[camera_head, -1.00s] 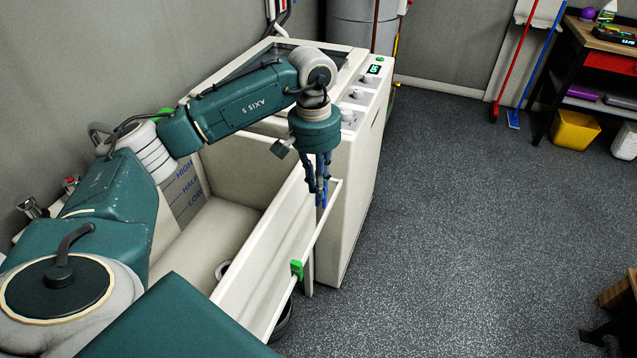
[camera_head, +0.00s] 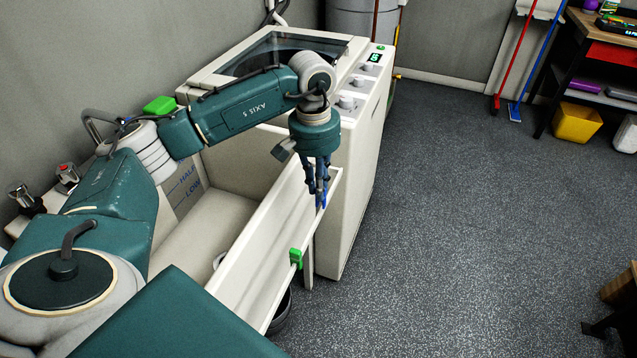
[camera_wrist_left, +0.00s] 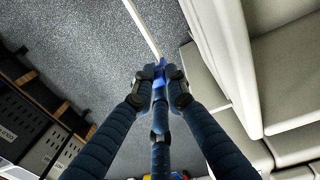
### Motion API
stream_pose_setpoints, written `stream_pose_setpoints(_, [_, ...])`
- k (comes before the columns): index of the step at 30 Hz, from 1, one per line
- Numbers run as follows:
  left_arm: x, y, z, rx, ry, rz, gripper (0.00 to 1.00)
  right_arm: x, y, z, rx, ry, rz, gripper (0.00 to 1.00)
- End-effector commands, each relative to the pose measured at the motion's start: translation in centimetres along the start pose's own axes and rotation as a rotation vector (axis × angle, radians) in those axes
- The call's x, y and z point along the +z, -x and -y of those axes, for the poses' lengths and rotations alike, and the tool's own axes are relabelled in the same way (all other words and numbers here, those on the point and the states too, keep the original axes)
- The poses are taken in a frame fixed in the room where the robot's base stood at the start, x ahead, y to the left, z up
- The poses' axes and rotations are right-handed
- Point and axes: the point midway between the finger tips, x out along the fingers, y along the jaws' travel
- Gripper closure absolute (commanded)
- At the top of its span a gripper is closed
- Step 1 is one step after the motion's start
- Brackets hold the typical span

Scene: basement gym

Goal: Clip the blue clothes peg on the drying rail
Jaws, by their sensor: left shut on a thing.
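My left gripper (camera_head: 318,186) points down over the far part of the white drying rail (camera_head: 309,235). It is shut on the blue clothes peg (camera_head: 322,198), whose lower end overlaps the rail in the head view. In the left wrist view the peg (camera_wrist_left: 159,70) shows between the fingertips (camera_wrist_left: 159,84), and the rail (camera_wrist_left: 143,30) runs up from it. I cannot tell whether the peg touches the rail or is around it. My right gripper is not in view.
A green peg (camera_head: 296,258) sits on the rail nearer to me. The rail runs along the outside of a pale sink (camera_head: 255,260). A white washing machine (camera_head: 355,190) stands beyond it. The speckled floor (camera_head: 460,220) to the right is clear.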

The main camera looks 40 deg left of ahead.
Motion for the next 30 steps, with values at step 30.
stream_pose_setpoints(30, [0.0,-3.7,0.2,0.0,0.0,0.0,0.97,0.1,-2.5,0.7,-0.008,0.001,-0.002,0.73])
